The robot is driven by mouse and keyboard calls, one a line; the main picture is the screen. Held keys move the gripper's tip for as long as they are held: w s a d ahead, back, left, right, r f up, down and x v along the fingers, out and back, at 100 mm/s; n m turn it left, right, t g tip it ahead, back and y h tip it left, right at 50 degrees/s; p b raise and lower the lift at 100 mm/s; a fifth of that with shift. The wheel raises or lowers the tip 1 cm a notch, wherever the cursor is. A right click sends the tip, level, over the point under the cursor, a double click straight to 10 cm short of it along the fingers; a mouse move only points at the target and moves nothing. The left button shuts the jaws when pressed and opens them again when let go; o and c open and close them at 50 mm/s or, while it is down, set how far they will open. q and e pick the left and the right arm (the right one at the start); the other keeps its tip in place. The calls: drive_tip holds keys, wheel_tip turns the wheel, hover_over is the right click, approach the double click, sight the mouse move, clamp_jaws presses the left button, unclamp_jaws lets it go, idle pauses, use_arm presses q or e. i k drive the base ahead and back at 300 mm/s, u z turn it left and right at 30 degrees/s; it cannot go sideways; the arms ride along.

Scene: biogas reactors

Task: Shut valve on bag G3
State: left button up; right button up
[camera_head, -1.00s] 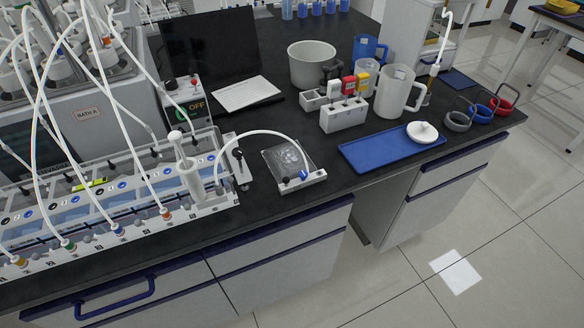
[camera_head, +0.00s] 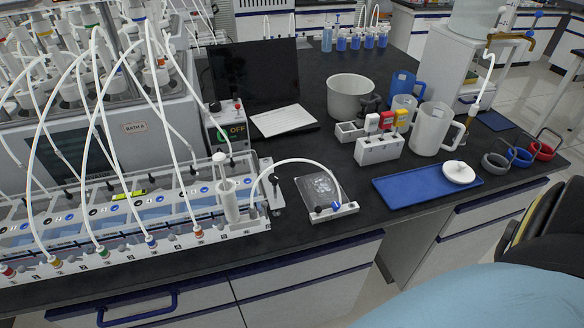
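A clear gas bag (camera_head: 318,192) lies on the black bench right of the long rack. A white clip strip with a blue valve (camera_head: 336,206) and a dark knob (camera_head: 318,209) is along its front edge. A white tube arches from the rack's right end to the bag. No label reading G3 is legible, so I cannot tell whether this is bag G3 or how its valve is set. Neither of my grippers is in view.
The rack (camera_head: 130,248) with several tubes and coloured fittings fills the left front. A blue tray (camera_head: 400,194) with a white round piece (camera_head: 458,172) lies at right. White jug (camera_head: 431,130), grey pot (camera_head: 350,97) and laptop (camera_head: 252,78) stand behind. A light-blue rounded shape (camera_head: 490,300) and dark chair (camera_head: 550,235) fill the lower right.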

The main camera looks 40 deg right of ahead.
sight(336, 206)
drive_tip(key=u, duration=0.05)
drive_tip(key=k, duration=0.65)
drive_tip(key=z, duration=0.8)
drive_tip(key=i, duration=0.5)
